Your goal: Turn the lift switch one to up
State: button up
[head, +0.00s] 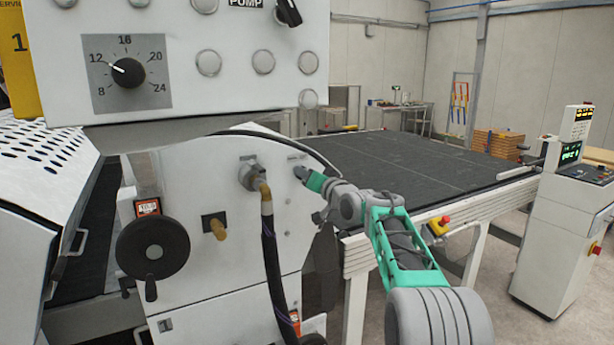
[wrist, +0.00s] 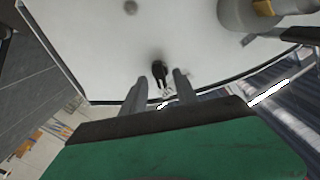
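The lift switch is a small black knob (wrist: 159,71) on the white machine panel (wrist: 100,35) in the wrist view. My gripper (wrist: 160,80) is open, with one grey finger on each side of the knob and a gap visible on both sides. I cannot tell how deep the fingertips reach around it. In the head view my gripper (head: 303,174) is at the right part of the white side panel (head: 215,270), just below a small label. The knob is largely hidden there, and its setting is hard to read.
A brass-and-grey hose fitting (head: 252,177) with a black hose (head: 272,265) stands just left of my gripper. A black handwheel (head: 153,249) is farther left. The dark conveyor table (head: 420,160) lies behind my arm, and a control console (head: 563,225) stands at the right.

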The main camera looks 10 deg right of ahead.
jog(key=b+v, duration=0.2)
jog(key=v, duration=0.5)
jog(key=shift+s+b, duration=0.15)
jog(key=shift+b, duration=0.15)
jog(key=shift+r, duration=0.1)
